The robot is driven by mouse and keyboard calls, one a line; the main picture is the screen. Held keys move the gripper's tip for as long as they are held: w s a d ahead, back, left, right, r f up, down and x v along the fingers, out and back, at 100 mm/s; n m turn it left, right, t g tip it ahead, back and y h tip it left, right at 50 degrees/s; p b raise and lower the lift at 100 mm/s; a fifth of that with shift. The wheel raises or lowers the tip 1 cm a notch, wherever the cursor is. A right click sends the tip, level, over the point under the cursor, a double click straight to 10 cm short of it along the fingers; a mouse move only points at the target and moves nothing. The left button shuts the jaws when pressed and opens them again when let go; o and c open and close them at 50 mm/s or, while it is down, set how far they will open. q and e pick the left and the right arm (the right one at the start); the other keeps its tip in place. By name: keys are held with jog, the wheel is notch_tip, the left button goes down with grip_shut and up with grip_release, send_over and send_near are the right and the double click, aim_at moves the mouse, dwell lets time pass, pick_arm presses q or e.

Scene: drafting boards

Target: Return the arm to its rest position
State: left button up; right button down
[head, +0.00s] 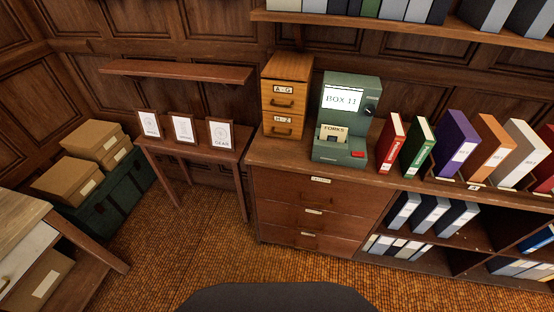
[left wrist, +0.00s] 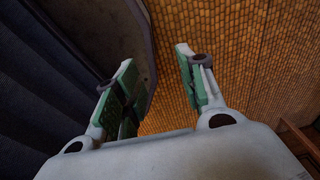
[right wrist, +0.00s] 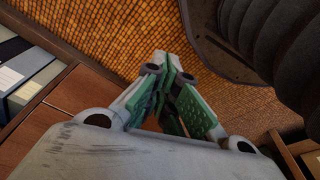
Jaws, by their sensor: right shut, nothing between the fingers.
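My left gripper (left wrist: 160,85) shows in the left wrist view with its two green-padded fingers apart and nothing between them. It hangs above the orange-brown floor beside my dark base. My right gripper (right wrist: 172,85) shows in the right wrist view with its fingers together and nothing held. It is also above the floor, between my dark body and a wooden cabinet (right wrist: 82,95). Neither gripper shows in the head view.
A long wooden cabinet (head: 305,205) carries a small drawer unit (head: 287,97), a green box machine (head: 343,110) and several binders. A side table (head: 190,150) holds three framed cards. Boxes sit on a green trunk (head: 110,208) at left. The floor (head: 200,260) between is clear.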

pick_arm(q)
jog(key=r+p, duration=0.1)
jog(key=d+r+p, duration=0.1)
jog(key=r+p, duration=0.1)
jog(key=s+d+r+p, duration=0.1)
jog(key=shift+d+r+p, duration=0.25)
jog(key=shift+r+p, duration=0.05)
jog(key=shift+r, duration=0.05)
pick_arm(e)
jog(key=s+d+f, duration=0.1)
jog(key=s+f, duration=0.1)
jog(key=s, duration=0.6)
jog(key=s+d+f, duration=0.2)
jog(key=s+f, duration=0.1)
jog(key=s, duration=0.5)
jog(key=shift+f+g, duration=0.3)
jog(key=shift+g, duration=0.1)
pick_arm(q)
jog(key=shift+a, duration=0.25)
